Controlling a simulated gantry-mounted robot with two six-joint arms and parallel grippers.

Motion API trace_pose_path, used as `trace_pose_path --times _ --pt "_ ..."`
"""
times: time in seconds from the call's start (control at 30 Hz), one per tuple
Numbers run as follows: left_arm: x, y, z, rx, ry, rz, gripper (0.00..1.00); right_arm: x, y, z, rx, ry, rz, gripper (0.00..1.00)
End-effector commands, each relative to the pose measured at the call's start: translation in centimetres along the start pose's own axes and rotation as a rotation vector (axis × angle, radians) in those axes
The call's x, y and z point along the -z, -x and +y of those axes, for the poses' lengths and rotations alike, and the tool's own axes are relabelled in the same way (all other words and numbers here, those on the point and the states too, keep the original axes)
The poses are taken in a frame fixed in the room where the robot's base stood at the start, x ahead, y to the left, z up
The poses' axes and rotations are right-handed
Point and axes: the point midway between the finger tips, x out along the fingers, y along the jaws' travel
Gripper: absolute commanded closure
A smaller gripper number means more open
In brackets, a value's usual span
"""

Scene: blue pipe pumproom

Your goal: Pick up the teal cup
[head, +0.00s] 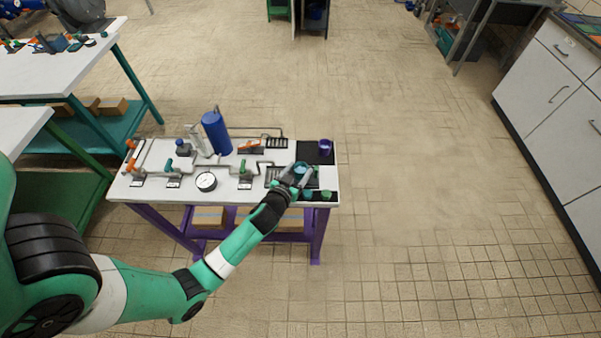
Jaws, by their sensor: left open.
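The teal cup (301,167) stands near the right end of the small white-topped table (150,189), on a dark patch. My left arm reaches in from the lower left. Its gripper (297,176) is open at the near side of the cup, with its fingers pointing at it. The fingers and wrist hide part of the cup. I cannot tell whether the fingers touch it. My right gripper is not in view.
A purple cup (325,147) stands behind and right of the teal cup. Small green-teal pieces (326,195) sit at the near right edge. A blue cylinder (216,132), a gauge (206,181) and pipes fill the table's left and middle. Floor right of the table is clear.

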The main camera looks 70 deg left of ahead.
Motion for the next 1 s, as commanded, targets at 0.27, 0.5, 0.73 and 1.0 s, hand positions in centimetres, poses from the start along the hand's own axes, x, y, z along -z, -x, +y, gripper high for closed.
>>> trace_pose_path --times 0.27,0.5,0.73,1.0 --pt "0.0 0.1 0.0 0.0 0.0 0.001 0.72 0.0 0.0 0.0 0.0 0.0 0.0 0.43" --pt "0.1 0.1 0.0 0.0 0.0 0.001 1.0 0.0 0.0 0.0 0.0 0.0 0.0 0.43" --pt "0.5 0.2 0.0 -0.001 0.001 0.002 1.0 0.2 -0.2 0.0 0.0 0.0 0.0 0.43" --pt "4.0 2.3 0.1 -0.001 -0.001 0.002 1.0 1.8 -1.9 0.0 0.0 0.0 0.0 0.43"
